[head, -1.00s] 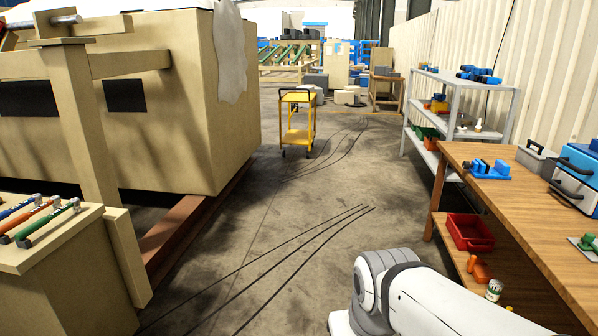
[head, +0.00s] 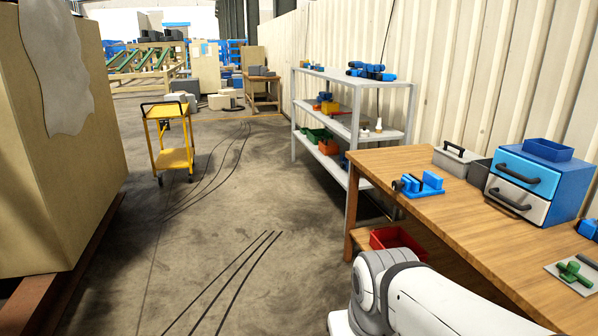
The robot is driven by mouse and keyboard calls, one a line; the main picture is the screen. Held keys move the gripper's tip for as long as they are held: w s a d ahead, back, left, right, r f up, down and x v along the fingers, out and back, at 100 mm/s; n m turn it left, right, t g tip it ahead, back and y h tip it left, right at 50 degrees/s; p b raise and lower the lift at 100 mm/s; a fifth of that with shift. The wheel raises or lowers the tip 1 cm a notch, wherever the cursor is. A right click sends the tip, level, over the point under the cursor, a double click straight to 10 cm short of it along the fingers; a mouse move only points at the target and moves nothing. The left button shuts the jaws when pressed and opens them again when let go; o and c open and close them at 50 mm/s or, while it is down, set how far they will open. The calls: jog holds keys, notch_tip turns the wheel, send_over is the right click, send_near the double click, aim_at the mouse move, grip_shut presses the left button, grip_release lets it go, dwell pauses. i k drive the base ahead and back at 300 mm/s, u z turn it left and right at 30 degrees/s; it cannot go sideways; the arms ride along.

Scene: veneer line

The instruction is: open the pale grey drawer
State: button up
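The pale grey drawer (head: 514,201) is the lower drawer of a small blue cabinet (head: 563,198) on the wooden workbench at the right. It looks shut and has a dark bar handle (head: 507,199). A blue drawer (head: 527,170) with a similar dark handle sits above it. My white arm shows at the bottom right, in front of the bench, but my gripper is outside the picture.
The wooden workbench (head: 440,212) also bears a blue vise (head: 420,185), a grey toolbox (head: 462,160) and a green part on a plate (head: 574,272). A red bin (head: 398,241) is below. A metal shelf (head: 352,77) and yellow cart (head: 172,157) stand beyond. The middle floor is clear apart from dark lines.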

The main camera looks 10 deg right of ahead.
aim_at(533, 208)
jog(key=z, duration=0.8)
jog(key=i, duration=1.05)
jog(key=z, duration=1.05)
jog(key=i, duration=0.5)
jog(key=z, duration=0.1)
jog(key=k, duration=0.75)
jog(key=z, duration=0.2)
jog(key=i, duration=0.75)
jog(key=u, duration=0.05)
